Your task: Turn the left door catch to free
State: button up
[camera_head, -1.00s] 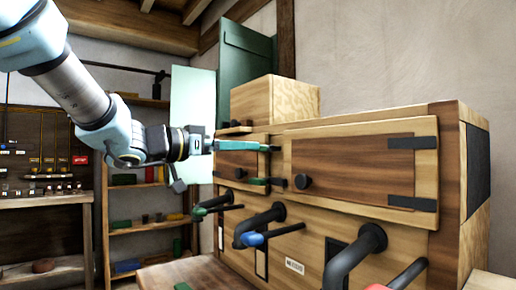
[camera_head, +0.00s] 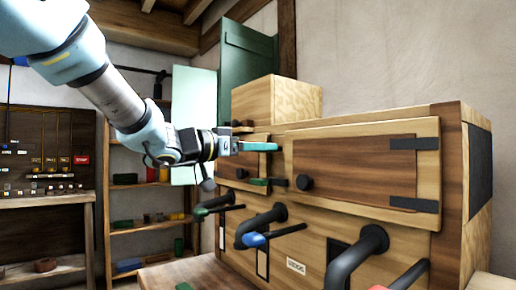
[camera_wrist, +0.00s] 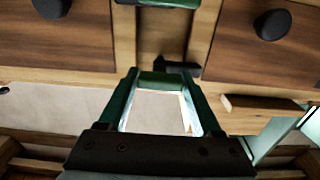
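The left door (camera_head: 230,163) is a dark wooden panel, largely covered by my arm; a black knob (camera_head: 241,173) shows on it. Between it and the right door (camera_head: 365,170) is a narrow post with a lower green catch (camera_head: 258,182) and a black piece beside it. My gripper (camera_head: 268,147) is level at the post, above that catch. In the wrist view the gripper (camera_wrist: 160,92) has two green fingers apart, with a green bar (camera_wrist: 160,77) across the space at their tips. A black piece (camera_wrist: 180,68) lies just beyond. I cannot tell whether the fingers touch the bar.
Black bent pipes and levers, one with a blue grip (camera_head: 254,239), jut from the cabinet front below. A wooden box (camera_head: 275,100) stands on top. Shelves (camera_head: 150,225) are behind at left.

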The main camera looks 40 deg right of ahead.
jog(key=c, duration=0.9)
jog(key=shift+m, duration=0.3)
jog(key=m+b, duration=0.1)
jog(key=m, duration=0.1)
jog(key=shift+f+m, duration=0.15)
jog(key=shift+m, duration=0.15)
jog(key=m+b, duration=0.2)
jog(key=m, duration=0.1)
jog(key=shift+s+m, duration=0.1)
jog(key=shift+m, duration=0.3)
jog(key=m+b, duration=0.3)
jog(key=m, duration=0.1)
jog(key=shift+f, duration=0.15)
jog(key=shift+m+b, duration=0.85)
jog(key=shift+m, duration=0.65)
